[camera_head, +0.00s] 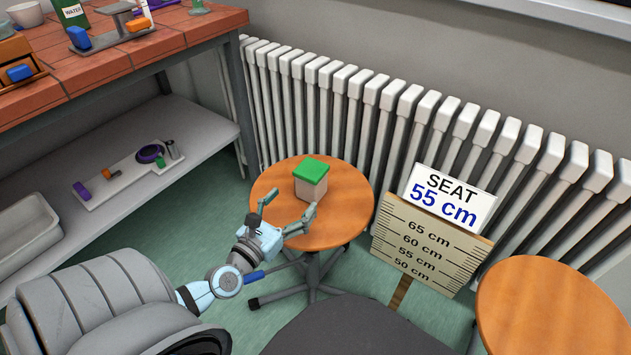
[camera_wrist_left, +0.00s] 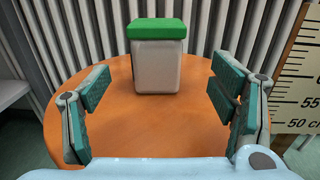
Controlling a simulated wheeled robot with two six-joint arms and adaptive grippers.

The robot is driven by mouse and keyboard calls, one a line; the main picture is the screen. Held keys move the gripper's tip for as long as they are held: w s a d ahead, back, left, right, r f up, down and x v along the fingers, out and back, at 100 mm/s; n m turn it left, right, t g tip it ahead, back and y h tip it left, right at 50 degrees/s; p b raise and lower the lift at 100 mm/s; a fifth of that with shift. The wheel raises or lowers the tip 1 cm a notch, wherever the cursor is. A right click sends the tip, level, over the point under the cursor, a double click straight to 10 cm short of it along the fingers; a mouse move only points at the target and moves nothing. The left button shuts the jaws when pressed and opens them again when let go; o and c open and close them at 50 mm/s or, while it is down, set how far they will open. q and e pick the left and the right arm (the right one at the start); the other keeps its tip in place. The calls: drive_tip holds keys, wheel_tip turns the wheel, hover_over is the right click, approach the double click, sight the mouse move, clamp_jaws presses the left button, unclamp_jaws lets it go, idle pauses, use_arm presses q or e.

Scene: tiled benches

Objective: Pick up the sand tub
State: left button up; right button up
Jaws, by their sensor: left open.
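The sand tub (camera_head: 310,184) is a small pale box with a green lid, standing upright on a round orange stool (camera_head: 337,226). In the left wrist view the tub (camera_wrist_left: 157,66) stands ahead, centred between the fingers and beyond their tips. My left gripper (camera_head: 291,208) is open and empty over the near part of the stool, close to the tub. Its two fingers also show wide apart in the left wrist view (camera_wrist_left: 158,88). No finger is seen touching the tub. My right gripper is in neither view.
A white radiator (camera_head: 345,110) stands behind the stool. A height sign (camera_head: 425,243) reading "SEAT 55 cm" stands to its right, with a second orange stool (camera_head: 550,310) beyond. A tiled bench (camera_head: 110,70) with a lower shelf (camera_head: 150,125) is at left.

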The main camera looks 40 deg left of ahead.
sight(311, 178)
use_arm(q)
drive_tip(key=w, duration=0.3)
drive_tip(key=w+a, duration=0.1)
drive_tip(key=w, duration=0.5)
drive_tip(key=shift+w+a+f, duration=0.15)
drive_tip(key=shift+w, duration=0.2)
drive_tip(key=shift+s, duration=0.1)
drive_tip(key=c, duration=1.4)
